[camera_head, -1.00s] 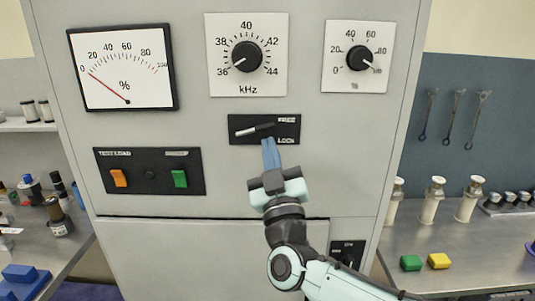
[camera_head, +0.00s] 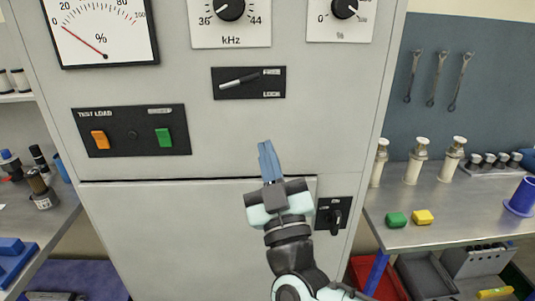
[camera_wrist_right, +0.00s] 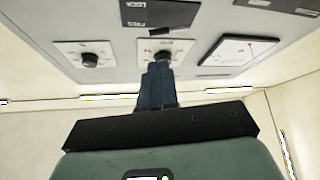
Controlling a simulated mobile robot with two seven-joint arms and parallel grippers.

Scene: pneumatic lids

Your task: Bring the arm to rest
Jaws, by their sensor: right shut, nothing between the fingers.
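My right gripper (camera_head: 268,160) is in the lower middle of the head view, with its blue fingers shut and empty. It is in front of the grey cabinet (camera_head: 230,130), below the lock switch plate (camera_head: 249,83). The switch's silver lever (camera_head: 240,82) is tilted, and the fingers are apart from it. In the right wrist view the shut fingers (camera_wrist_right: 158,85) point up toward the cabinet front, with the lock plate (camera_wrist_right: 160,12) beyond them. My left gripper is in neither view.
The cabinet carries a percent meter (camera_head: 102,30), a kHz knob (camera_head: 231,8), a test load panel (camera_head: 131,131) and a black rotary switch (camera_head: 335,215).

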